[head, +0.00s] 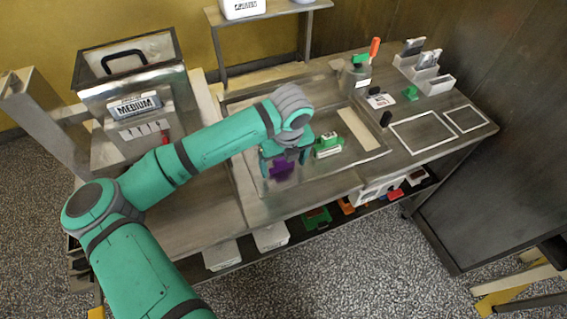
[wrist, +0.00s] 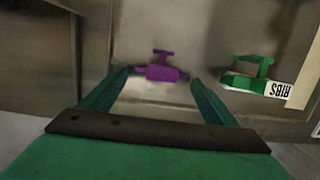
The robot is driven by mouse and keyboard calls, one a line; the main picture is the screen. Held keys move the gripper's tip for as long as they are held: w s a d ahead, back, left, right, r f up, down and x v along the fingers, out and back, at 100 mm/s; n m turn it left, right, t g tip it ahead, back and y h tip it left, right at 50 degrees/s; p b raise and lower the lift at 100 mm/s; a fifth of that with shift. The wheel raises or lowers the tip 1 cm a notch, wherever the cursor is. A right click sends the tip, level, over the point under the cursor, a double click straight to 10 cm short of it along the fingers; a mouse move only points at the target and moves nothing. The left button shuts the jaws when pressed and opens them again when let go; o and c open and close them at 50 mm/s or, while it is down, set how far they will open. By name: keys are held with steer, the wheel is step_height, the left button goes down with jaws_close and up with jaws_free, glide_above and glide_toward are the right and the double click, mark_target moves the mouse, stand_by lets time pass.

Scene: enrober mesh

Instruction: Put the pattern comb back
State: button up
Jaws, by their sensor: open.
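A purple piece with a T-shaped handle (wrist: 160,72) lies in the shallow metal tray (head: 237,178) and also shows in the head view (head: 283,171). A green piece with a white label reading "RIBS" (wrist: 252,80) lies to its right, also in the head view (head: 327,146). I cannot tell for certain which is the pattern comb. My gripper (head: 285,160) is open and points down above the purple piece. In the wrist view its fingers (wrist: 160,80) stand either side of the purple piece, apart from it. The gripper partly hides the piece in the head view.
A machine labelled MEDIUM (head: 133,107) stands at the left. A pot with an orange-handled tool (head: 357,75), a rack of grey pieces (head: 425,70) and a small green piece (head: 410,93) stand at the back right. White outlined rectangles (head: 423,132) on the right counter are empty.

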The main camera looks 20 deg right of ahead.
step_height(320, 180, up, 12)
steer(key=s, duration=0.2)
steer(key=shift+w, duration=0.1)
steer(key=shift+f, duration=0.1)
stand_by(0.5)
